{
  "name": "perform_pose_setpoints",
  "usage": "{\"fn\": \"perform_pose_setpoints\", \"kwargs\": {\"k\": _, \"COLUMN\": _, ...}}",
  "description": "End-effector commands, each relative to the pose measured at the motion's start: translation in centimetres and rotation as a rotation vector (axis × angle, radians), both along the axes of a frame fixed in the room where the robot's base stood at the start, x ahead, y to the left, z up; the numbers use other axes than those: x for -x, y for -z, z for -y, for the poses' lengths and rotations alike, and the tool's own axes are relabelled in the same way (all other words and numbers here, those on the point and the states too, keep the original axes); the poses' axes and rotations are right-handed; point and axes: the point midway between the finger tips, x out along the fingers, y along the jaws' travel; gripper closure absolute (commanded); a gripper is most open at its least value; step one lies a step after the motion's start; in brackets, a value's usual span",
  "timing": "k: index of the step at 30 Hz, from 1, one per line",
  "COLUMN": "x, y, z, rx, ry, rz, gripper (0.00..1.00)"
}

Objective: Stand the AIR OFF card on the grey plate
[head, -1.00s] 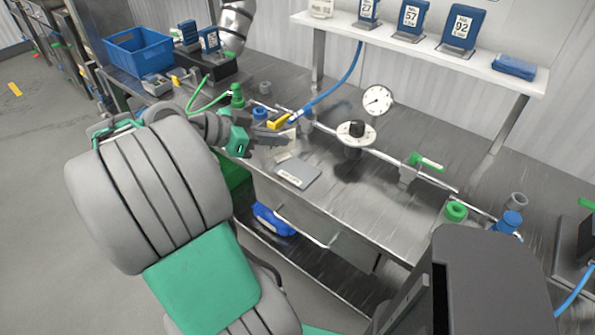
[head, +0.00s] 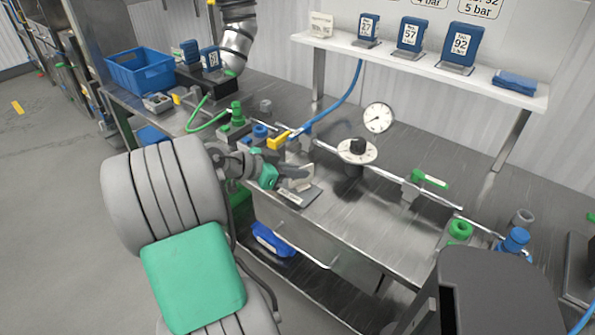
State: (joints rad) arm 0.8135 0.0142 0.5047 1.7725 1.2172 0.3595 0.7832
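A small cream card (head: 307,171), its lettering too small to read, shows upright behind my gripper's fingers at the back part of the grey plate (head: 303,196). The plate lies flat near the front edge of the steel bench and has a pale label strip on its front. My gripper (head: 296,178), with dark fingers and a green body, reaches in from the left and overlaps the card and the plate's rear. The fingers hide the card's lower part. I cannot tell whether they grip it or whether it touches the plate.
A pipe with a yellow-handled valve (head: 278,141), a dial gauge (head: 379,117) and a green-handled valve (head: 430,179) runs behind the plate. The shelf (head: 430,70) holds several blue numbered tags and another cream card (head: 321,24). The bench is clear right of the plate.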

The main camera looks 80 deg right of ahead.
Motion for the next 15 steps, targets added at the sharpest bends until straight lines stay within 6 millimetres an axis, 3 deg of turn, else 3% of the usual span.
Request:
{"fn": "perform_pose_setpoints", "kwargs": {"k": 9, "x": 0.00, "y": 0.08, "z": -0.01, "rx": 0.000, "ry": 0.000, "rz": 0.000, "gripper": 0.74}}
{"fn": "perform_pose_setpoints", "kwargs": {"k": 15, "x": -0.01, "y": 0.02, "z": -0.01, "rx": 0.000, "ry": 0.000, "rz": 0.000, "gripper": 0.74}}
